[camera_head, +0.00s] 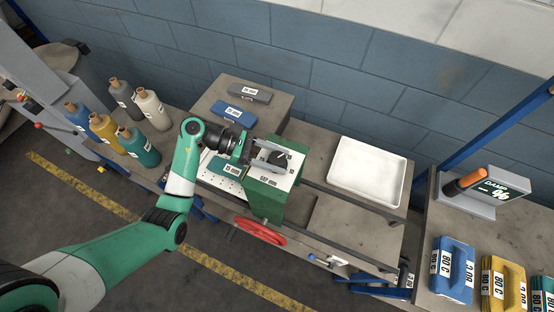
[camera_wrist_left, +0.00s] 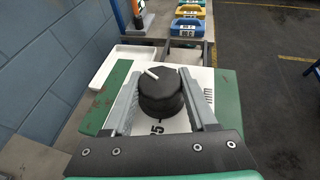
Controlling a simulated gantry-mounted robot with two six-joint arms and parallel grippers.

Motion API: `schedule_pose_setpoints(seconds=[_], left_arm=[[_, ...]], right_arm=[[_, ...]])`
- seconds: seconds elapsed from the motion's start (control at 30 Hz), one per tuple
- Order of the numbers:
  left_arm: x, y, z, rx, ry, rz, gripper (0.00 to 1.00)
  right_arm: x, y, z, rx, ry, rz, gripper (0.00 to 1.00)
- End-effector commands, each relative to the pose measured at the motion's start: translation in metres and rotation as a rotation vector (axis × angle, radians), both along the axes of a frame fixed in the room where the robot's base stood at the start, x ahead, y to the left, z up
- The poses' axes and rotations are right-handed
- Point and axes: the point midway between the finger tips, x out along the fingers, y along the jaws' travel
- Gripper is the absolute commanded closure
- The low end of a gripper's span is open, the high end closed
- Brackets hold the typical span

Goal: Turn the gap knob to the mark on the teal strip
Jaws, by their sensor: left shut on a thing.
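The gap knob (camera_wrist_left: 160,95) is black and ribbed with a white pointer line on top. In the left wrist view the pointer aims up and to the left. It sits on the white dial face of a green machine block (camera_head: 264,201). Tick marks and a printed number show on the face beside it. My left gripper (camera_head: 268,156) is shut on the knob (camera_head: 281,158), one finger on each side. A teal piece with a white label (camera_head: 221,167) lies left of the block; I cannot tell whether it is the teal strip. My right gripper is not in view.
A white tray (camera_head: 369,195) lies right of the block. A blue case (camera_head: 239,113) and a grey case (camera_head: 249,91) lie behind.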

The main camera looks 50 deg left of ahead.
Motion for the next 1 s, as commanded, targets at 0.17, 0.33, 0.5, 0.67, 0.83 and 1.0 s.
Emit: schedule_pose_setpoints(seconds=[0.17,0.33,0.5,0.67,0.83,1.0], left_arm=[[0.0,0.0,0.0,0.0,-0.001,-0.004,0.98],[0.0,0.0,0.0,0.001,-0.001,-0.003,0.4],[0.0,0.0,0.0,0.0,0.0,-0.001,0.12],[0.0,0.0,0.0,0.0,0.0,-0.001,0.12],[-0.002,0.003,0.001,0.001,-0.001,0.001,0.12],[-0.016,0.022,0.012,0.002,-0.002,0.004,0.12]], right_arm=[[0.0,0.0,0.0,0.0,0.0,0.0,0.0],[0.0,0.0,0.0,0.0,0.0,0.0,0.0],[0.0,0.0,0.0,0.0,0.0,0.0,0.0],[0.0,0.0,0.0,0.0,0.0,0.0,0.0],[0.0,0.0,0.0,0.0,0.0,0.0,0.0],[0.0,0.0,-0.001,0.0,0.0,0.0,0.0]])
